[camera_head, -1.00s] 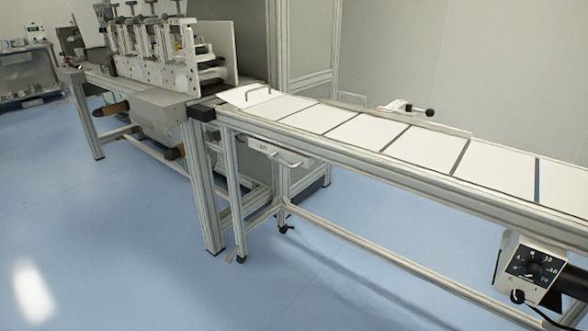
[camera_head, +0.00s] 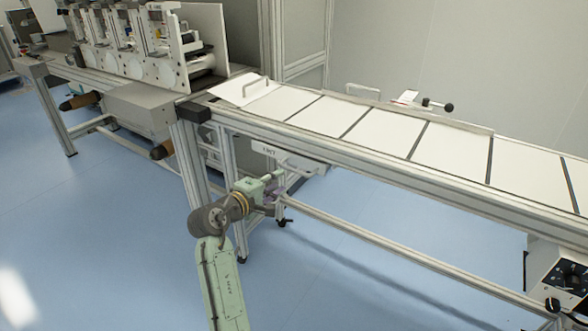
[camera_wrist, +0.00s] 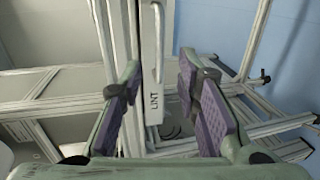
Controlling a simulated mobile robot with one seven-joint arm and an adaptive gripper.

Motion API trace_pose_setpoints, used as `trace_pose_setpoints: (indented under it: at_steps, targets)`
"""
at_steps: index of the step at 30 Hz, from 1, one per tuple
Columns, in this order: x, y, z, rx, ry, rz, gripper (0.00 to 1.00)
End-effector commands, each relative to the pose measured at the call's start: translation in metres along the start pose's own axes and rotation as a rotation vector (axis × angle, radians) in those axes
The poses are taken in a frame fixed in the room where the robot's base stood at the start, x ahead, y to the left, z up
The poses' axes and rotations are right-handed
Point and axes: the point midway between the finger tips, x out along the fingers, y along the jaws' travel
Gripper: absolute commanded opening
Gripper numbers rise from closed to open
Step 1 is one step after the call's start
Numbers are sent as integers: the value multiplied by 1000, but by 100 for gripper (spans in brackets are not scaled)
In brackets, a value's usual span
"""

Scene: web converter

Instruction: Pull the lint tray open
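The lint tray (camera_head: 268,152) is a pale box with a dark label, under the near rail of the conveyor table in the head view. Its front, lettered LINT, also shows in the wrist view (camera_wrist: 147,75), turned on its side, with a pale bar handle (camera_wrist: 159,42). My gripper (camera_head: 277,188) is just below the tray in the head view. In the wrist view my gripper (camera_wrist: 158,70) is open, its two purple-padded fingers on either side of the lettered end. The handle lies beyond the fingertips, and nothing is between the pads in a grip.
The white-panelled conveyor table (camera_head: 380,130) runs above the tray. A frame leg (camera_head: 190,160) stands left of my gripper, and a lower crossbar (camera_head: 400,250) runs to the right. A dial control box (camera_head: 560,275) hangs at the right. The blue floor in front is clear.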

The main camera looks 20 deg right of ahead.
Motion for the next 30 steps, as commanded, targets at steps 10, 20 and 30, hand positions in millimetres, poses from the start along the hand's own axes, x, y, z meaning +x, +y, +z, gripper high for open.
trace_pose_setpoints:
  at_steps: [10,20,30]
  targets:
    - [61,2,0,2,0,-1,30]
    - [98,2,-2,5,4,1,30]
    - [101,1,-2,5,5,1,28]
